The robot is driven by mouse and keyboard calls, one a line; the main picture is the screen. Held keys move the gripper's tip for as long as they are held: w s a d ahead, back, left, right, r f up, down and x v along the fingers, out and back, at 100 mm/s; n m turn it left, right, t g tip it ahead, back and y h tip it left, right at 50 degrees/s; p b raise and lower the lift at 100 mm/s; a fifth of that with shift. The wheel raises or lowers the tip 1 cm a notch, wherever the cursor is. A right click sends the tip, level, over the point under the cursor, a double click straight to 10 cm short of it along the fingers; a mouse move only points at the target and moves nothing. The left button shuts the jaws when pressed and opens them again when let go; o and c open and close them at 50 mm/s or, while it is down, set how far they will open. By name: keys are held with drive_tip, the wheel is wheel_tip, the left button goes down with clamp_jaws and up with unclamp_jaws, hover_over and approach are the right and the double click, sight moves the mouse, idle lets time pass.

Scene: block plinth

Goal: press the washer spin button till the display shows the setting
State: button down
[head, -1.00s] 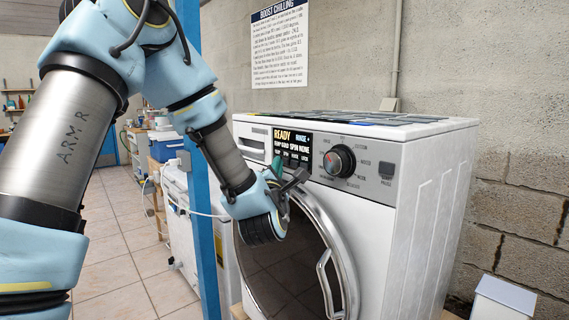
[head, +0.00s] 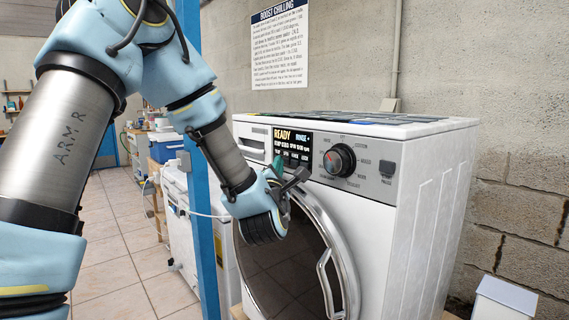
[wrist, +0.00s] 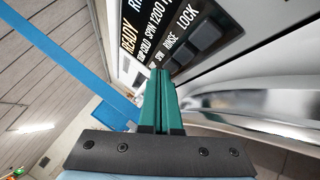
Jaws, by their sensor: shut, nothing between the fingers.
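The white washer (head: 420,205) stands at the right. Its dark display (head: 292,140) reads READY; in the wrist view the display (wrist: 145,30) shows COLD and SPIN 1200. Below it are labels SPIN, RINSE and LOCK beside a row of grey buttons (wrist: 205,38). My gripper (head: 278,165) is shut and empty, its teal fingers pointing at the button row. In the wrist view the fingertips (wrist: 162,72) lie over or just in front of the button near the SPIN label. The fingers hide that button, and I cannot tell whether they touch it.
A round dial (head: 340,160) and a start/pause button (head: 386,169) are right of the display. The chrome door ring (head: 335,235) lies just below my gripper. A blue post (head: 200,200) stands close at left. A white bin (head: 503,300) is at lower right.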

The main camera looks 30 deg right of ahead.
drive_tip(key=shift+s+a, duration=0.1)
drive_tip(key=shift+a, duration=0.45)
drive_tip(key=a, duration=0.2)
drive_tip(key=s+a+b, duration=0.1)
drive_tip(key=a, duration=0.2)
drive_tip(key=shift+w+f, duration=0.1)
idle(1.7)
drive_tip(key=w+a+f+m+g+y, duration=0.4)
drive_tip(key=a+f+m+g+y, duration=0.2)
drive_tip(key=a+f+m, duration=0.6)
drive_tip(key=s+a+f+m+g+y, duration=0.2)
drive_tip(key=s+a+g, duration=0.1)
drive_tip(key=a, duration=0.4)
drive_tip(key=s+a+f+m+g+y, duration=0.1)
drive_tip(key=s+a+f+m+g, duration=0.1)
drive_tip(key=s+a, duration=0.4)
drive_tip(key=s+a+f+m+g+y, duration=0.2)
drive_tip(key=s+a+f+g, duration=0.1)
drive_tip(key=a, duration=0.6)
drive_tip(key=shift+s+a+m+g+y, duration=0.3)
drive_tip(key=shift+s+a+g, duration=0.1)
drive_tip(key=shift+s+g, duration=0.3)
